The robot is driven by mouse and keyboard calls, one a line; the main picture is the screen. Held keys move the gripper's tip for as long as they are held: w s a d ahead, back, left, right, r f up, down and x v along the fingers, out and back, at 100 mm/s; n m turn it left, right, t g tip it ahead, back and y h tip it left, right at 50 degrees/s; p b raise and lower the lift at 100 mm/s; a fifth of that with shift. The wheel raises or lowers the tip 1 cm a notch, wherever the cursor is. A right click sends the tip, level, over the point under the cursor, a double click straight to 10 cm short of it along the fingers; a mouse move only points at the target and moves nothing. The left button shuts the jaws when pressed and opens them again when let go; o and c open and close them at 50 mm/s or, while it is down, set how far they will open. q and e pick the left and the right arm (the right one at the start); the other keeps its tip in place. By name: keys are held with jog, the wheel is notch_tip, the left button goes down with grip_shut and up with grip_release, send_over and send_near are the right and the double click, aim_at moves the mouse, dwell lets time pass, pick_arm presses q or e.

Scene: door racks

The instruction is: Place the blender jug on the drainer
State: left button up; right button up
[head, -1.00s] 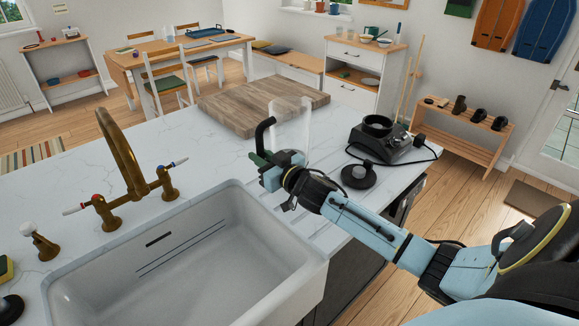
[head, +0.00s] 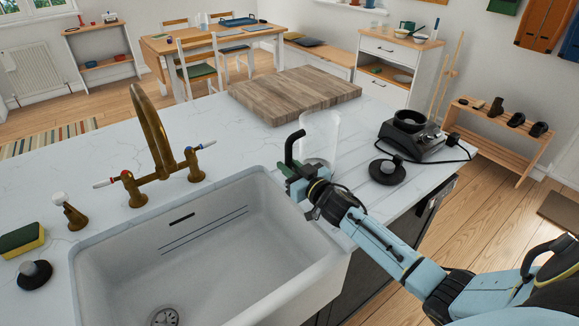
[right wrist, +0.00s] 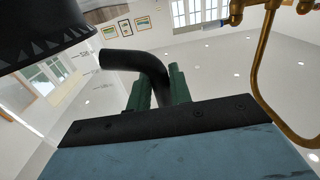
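The blender jug (head: 321,132) is clear, with a black handle (head: 292,145), and stands roughly upright in the head view beside the sink's far right corner. My right gripper (head: 298,172) is shut on the handle. In the right wrist view the black handle (right wrist: 150,72) passes between its green fingers (right wrist: 158,95). The drainer (head: 400,202) is the grooved part of the worktop right of the sink, partly behind my right arm. The jug's lower end is partly hidden, and I cannot tell whether it touches the surface. My left gripper is not in view.
The white sink (head: 200,250) lies left of the drainer, with a brass tap (head: 155,140) behind it. A black lid (head: 387,171) and the blender base (head: 412,130) with its cable are to the right. A wooden board (head: 295,93) lies behind the jug.

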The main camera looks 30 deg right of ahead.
jog(key=o, duration=0.4)
jog(key=shift+c, duration=0.2)
jog(key=shift+s+r, duration=0.1)
jog(key=shift+r, duration=0.05)
jog(key=s+d, duration=0.1)
jog(key=s, duration=1.1)
